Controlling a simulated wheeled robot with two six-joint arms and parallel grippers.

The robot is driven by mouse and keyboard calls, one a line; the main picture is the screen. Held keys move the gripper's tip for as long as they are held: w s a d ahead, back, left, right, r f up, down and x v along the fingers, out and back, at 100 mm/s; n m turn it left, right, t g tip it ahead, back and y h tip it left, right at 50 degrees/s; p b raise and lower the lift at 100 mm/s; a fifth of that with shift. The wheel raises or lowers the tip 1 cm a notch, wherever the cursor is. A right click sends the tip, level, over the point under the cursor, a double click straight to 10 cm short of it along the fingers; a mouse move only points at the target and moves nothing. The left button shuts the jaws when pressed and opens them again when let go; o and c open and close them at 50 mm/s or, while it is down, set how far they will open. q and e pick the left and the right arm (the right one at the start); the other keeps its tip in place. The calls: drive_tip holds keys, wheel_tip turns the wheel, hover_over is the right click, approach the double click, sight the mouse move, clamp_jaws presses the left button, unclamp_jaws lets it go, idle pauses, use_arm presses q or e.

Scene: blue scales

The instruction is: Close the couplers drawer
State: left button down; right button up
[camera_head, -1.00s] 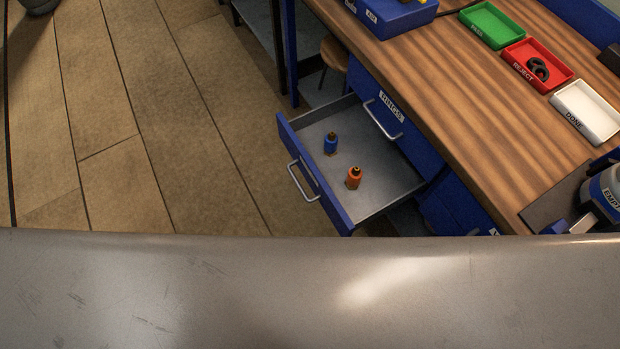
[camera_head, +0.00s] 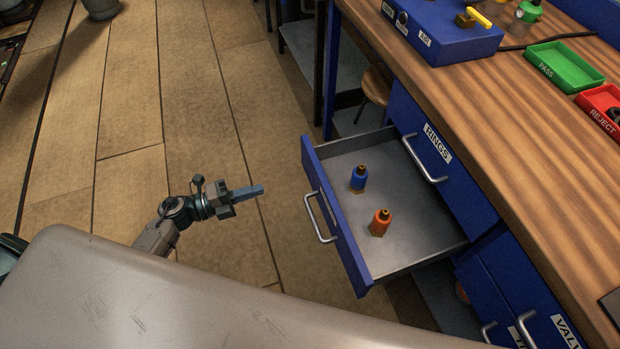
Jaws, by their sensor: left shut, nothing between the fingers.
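The open drawer (camera_head: 335,228) is pulled out from the blue bench, with a blue front and a silver bar handle (camera_head: 319,217) facing left. Its label does not show. Inside stand a blue coupler (camera_head: 358,180) and an orange coupler (camera_head: 380,223) with brassy ends. My left gripper (camera_head: 258,190) is shut and empty, left of the drawer front and apart from the handle, pointing right. My right gripper is not in view.
A shut drawer labelled RINGS (camera_head: 437,143) sits behind the open one under the wooden benchtop (camera_head: 500,110). A stool (camera_head: 376,84) stands beyond. The floor (camera_head: 200,130) left of the drawer is clear.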

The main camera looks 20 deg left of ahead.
sight(316, 172)
use_arm(q)
drive_tip(key=p+x, duration=0.3)
drive_tip(key=x, duration=0.9)
drive_tip(key=shift+w+d+r, duration=0.15)
drive_tip(key=shift+w+d, duration=0.05)
drive_tip(key=shift+d, duration=0.1)
drive_tip(key=shift+w+d, duration=0.3)
drive_tip(key=shift+d, duration=0.15)
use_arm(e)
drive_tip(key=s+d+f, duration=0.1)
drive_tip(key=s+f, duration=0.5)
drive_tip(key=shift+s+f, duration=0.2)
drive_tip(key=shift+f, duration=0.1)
